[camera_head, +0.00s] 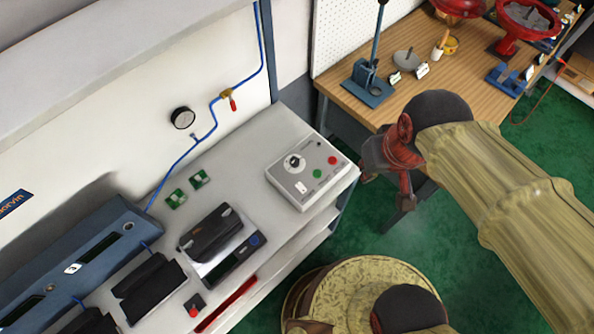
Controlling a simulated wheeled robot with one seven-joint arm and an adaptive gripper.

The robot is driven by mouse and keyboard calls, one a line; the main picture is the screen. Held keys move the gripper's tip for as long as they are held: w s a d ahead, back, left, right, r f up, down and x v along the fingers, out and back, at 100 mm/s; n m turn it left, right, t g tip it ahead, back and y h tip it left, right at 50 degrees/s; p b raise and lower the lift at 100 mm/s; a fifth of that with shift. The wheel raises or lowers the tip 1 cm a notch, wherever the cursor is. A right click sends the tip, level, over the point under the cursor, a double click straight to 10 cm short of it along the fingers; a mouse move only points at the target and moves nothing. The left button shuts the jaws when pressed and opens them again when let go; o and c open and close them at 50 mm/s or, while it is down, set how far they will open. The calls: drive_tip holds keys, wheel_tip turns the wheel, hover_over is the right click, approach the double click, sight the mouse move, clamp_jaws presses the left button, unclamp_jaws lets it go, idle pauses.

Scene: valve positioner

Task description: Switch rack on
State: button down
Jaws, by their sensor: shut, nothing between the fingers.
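A grey control box (283,182) lies on the right end of the pale bench. Its top has a black rotary knob (294,162), a green button (317,173), a red button (332,160) and a small black part. I cannot read its markings or tell the knob's setting. A long blue rack-like unit (112,222) with dark display windows stands at the lower left, partly cut off by the frame. My gripper (388,180), dark red and grey, is shut and empty. It appears just right of the control box, past the bench's end, apart from the box.
A pressure gauge (183,118) and a red-handled valve (232,103) on blue tubing are on the wall. Green boards (176,198), black devices (212,233) and a red button box (194,306) lie on the bench. A wooden workbench (345,70) holds a press and red parts.

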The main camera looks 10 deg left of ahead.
sight(301, 188)
drive_tip(key=w+a+f+m+g+p, duration=0.1)
drive_tip(key=w+a+f+m, duration=0.1)
drive_tip(key=a+f+m, duration=0.2)
drive_tip(key=w+a+f+m+p, duration=0.1)
drive_tip(key=w+a+f+m, duration=0.2)
drive_tip(key=a+m, duration=0.4)
drive_tip(key=shift+w+a+f+g, duration=0.25)
drive_tip(key=shift+a+f+g, duration=0.2)
drive_tip(key=shift+a, duration=1.2)
drive_tip(key=shift+f, duration=0.1)
drive_tip(key=f, duration=0.4)
drive_tip(key=a+f+b, duration=0.1)
drive_tip(key=f, duration=0.4)
drive_tip(key=w+f+b, duration=0.1)
drive_tip(key=f, duration=0.3)
drive_tip(key=shift+w+a+f, duration=0.1)
drive_tip(key=shift+a+f, duration=0.15)
drive_tip(key=shift+f, duration=0.1)
